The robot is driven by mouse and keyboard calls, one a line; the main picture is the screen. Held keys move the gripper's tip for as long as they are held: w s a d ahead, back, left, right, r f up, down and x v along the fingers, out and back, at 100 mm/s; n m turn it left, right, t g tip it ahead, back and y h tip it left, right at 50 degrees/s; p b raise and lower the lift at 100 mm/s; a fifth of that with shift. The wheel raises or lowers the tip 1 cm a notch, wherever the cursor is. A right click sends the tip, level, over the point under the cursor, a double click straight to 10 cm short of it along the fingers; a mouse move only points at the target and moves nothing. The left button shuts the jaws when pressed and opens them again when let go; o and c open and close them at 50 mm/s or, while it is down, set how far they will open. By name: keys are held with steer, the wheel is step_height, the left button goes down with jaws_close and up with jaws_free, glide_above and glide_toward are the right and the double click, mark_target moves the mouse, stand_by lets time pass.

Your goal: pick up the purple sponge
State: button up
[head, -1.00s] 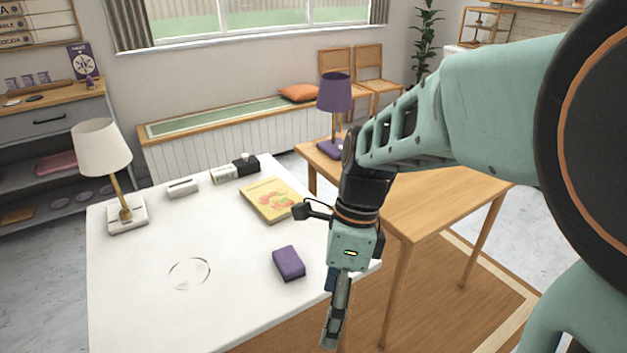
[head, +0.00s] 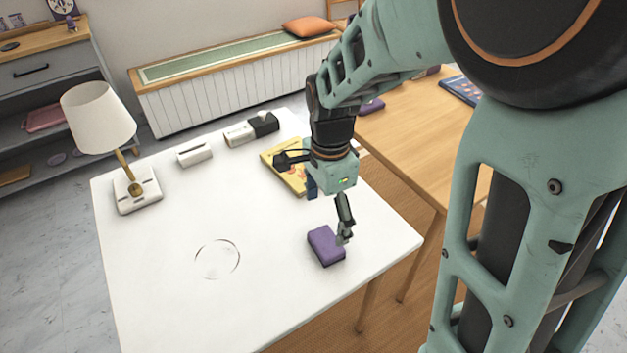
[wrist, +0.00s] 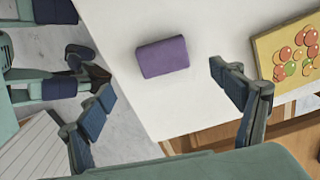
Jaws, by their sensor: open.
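The purple sponge (head: 325,246) lies flat on the white table (head: 170,290), near its right edge. My gripper (head: 344,232) is over the right side of the sponge in the head view, pointing down, and hides a little of it. In the wrist view the sponge (wrist: 162,57) lies beyond the fingertips, and between them from side to side. My gripper (wrist: 160,80) is open there, with its two fingers wide apart and nothing between the pads. I cannot tell the exact height of the fingertips above the table.
A book with a fruit cover (head: 285,172) lies behind my gripper. A white lamp (head: 132,190), a small white box (head: 195,154) and a black-and-white object (head: 250,130) stand farther back. A thin ring outline (head: 217,259) marks the table left of the sponge. A wooden table (head: 410,135) stands to the right.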

mark_target(325, 242)
steer(key=shift+w+a+f, duration=0.2)
steer(key=shift+w+f, duration=0.15)
steer(key=shift+f, duration=0.15)
steer(key=f+b, duration=0.1)
steer(key=f, duration=0.4)
steer(key=f+b, duration=0.1)
steer(key=f, duration=0.4)
steer(key=shift+s+d, duration=0.15)
steer(key=shift+s, duration=0.05)
steer(key=shift+c, duration=0.4)
steer(key=shift+r, duration=0.1)
steer(key=c, duration=1)
